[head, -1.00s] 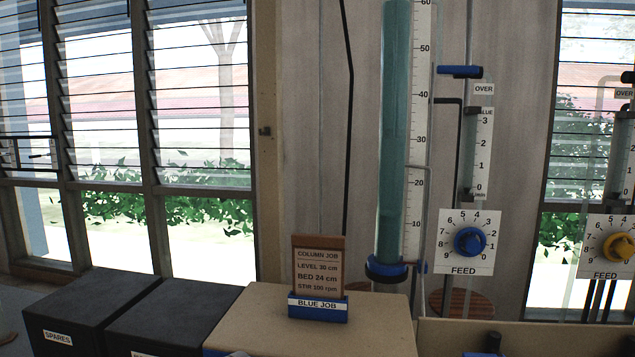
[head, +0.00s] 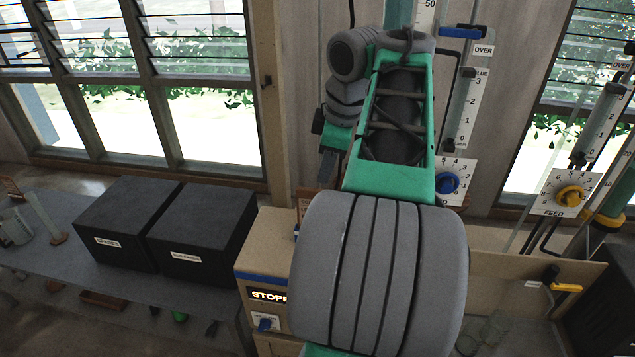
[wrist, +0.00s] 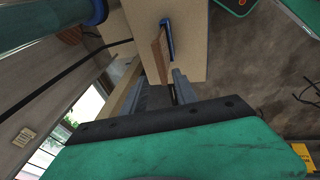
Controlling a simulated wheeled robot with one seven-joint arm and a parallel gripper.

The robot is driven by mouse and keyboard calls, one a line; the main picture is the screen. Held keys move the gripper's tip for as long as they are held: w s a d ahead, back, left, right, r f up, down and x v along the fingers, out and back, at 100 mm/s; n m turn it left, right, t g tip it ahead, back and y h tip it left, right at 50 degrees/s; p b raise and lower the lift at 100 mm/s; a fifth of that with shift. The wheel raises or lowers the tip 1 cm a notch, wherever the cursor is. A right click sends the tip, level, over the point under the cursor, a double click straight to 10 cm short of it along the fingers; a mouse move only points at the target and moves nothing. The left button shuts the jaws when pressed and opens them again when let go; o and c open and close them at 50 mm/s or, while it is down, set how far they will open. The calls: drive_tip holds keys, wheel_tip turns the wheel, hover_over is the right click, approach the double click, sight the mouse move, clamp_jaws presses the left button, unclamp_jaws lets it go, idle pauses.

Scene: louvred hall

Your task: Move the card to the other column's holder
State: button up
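The brown card (wrist: 160,58) stands in the blue holder (wrist: 167,36) on the tan box (wrist: 190,62) in the wrist view. In the head view my arm covers most of them, and only a strip of the card (head: 304,208) shows. My gripper (wrist: 162,93) is open, with its two grey fingers apart on either side of the card's near end. I cannot tell whether a finger touches it. In the head view the gripper (head: 328,167) points down just above the card. The other column's card holder is not visible.
Blue (head: 447,182) and yellow (head: 570,196) feed dials stand behind and to the right. The other column's yellow ring (head: 608,221) is at the far right. Two dark boxes, one labelled SPARES (head: 125,222), sit at left. A yellow-handled valve (head: 566,287) is at lower right.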

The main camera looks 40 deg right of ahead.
drive_tip(key=b+x, duration=0.9)
drive_tip(key=x, duration=0.1)
drive_tip(key=shift+c, duration=0.3)
clamp_jaws()
drive_tip(key=shift+r, duration=0.1)
idle(1.0)
